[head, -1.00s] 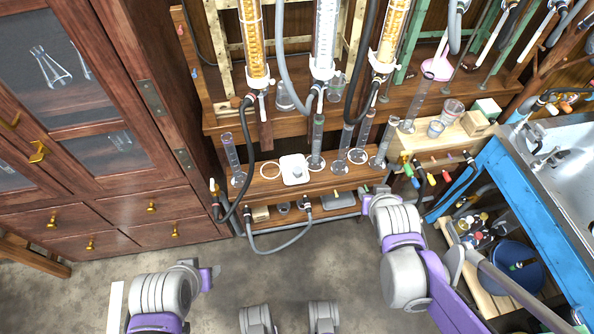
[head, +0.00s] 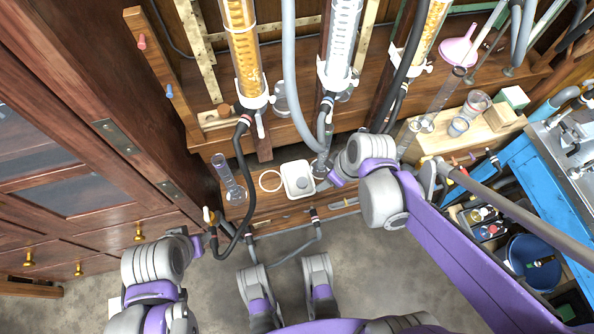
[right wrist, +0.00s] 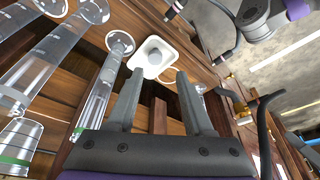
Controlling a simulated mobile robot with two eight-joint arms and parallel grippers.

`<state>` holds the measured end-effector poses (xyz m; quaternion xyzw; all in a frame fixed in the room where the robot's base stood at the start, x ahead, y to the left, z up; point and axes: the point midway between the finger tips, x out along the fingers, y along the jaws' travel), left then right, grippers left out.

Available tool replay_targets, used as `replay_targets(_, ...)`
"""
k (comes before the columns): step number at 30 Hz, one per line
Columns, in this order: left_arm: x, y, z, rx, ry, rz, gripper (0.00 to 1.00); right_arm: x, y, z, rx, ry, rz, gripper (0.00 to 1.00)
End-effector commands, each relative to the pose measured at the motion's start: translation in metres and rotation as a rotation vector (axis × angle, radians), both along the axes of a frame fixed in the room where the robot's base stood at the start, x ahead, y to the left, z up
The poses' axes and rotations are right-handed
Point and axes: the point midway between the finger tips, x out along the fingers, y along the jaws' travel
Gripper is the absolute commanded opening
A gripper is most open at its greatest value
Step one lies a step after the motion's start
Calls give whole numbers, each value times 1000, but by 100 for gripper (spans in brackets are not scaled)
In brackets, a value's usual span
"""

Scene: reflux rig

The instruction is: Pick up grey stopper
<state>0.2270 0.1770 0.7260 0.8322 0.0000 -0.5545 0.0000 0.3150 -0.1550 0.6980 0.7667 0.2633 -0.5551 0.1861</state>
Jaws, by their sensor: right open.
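The grey stopper (head: 302,184) sits in a square white dish (head: 288,168) on the low wooden shelf. In the right wrist view the stopper (right wrist: 154,57) shows as a grey round knob in the white dish (right wrist: 140,64), just beyond the fingertips. My right gripper (right wrist: 160,78) is open and empty, with its two fingers pointing at the dish. In the head view my right gripper (head: 332,181) is just right of the dish, its fingers partly hidden by the wrist. My left gripper (head: 203,243) is at the lower left, away from the stopper; its jaws are unclear.
In the right wrist view several glass cylinders (right wrist: 98,95) stand left of my fingers. A black hose (head: 243,190) loops in front of the shelf. Tall columns (head: 243,45) rise behind.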

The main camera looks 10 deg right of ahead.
Motion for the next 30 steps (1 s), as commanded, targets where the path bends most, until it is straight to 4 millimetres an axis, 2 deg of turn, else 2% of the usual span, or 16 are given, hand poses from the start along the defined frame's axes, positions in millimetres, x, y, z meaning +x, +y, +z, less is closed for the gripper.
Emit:
replay_targets(1,0,0,-5,0,2,0,50,14,1,-13,7,-1,70,52)
replay_targets(3,1,0,-9,0,3,0,50,27,3,-27,19,-10,176,52)
replay_targets(9,1,0,-14,0,5,0,50,51,7,-54,47,-41,383,52)
replay_targets(16,2,0,-20,0,7,0,50,57,12,-72,54,-52,435,52)
replay_targets(24,4,0,-37,0,12,0,50,64,26,-110,52,-51,433,52)
replay_targets(30,5,0,-44,0,14,0,50,66,31,-123,52,-52,432,52)
